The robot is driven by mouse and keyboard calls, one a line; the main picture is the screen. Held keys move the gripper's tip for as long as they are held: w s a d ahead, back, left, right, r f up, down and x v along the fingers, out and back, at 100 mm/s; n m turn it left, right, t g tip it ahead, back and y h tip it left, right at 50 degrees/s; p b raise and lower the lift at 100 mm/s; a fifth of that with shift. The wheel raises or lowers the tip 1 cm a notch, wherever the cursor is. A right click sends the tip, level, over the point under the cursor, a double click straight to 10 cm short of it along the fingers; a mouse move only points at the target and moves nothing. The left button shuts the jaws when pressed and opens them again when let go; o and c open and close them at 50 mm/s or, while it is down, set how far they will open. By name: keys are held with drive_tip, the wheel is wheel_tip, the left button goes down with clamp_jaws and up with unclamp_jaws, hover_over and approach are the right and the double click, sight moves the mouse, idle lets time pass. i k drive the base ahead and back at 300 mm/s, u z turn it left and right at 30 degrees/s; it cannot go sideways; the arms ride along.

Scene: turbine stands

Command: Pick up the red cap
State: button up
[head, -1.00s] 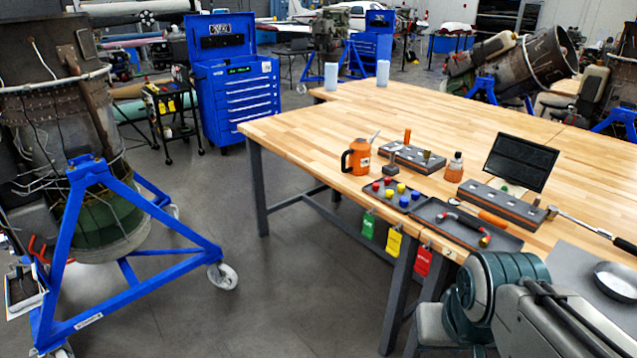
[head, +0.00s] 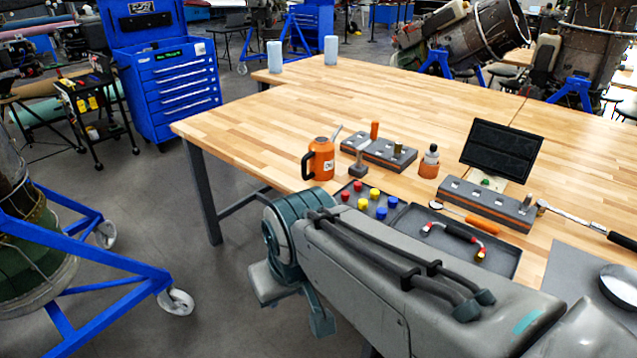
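My arm reaches across the lower part of the head view, in front of the table edge and below the tray. My gripper is not visible in this view.
Right of the caps, a second tray (head: 510,262) holds a dark hose with red ends (head: 452,232). The table's left part (head: 250,125) is clear.

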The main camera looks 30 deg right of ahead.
sight(345, 195)
drive_tip(key=z, duration=0.35)
drive_tip(key=i, duration=0.9)
drive_tip(key=z, duration=1.35)
drive_tip(key=i, duration=0.45)
drive_tip(key=z, duration=0.45)
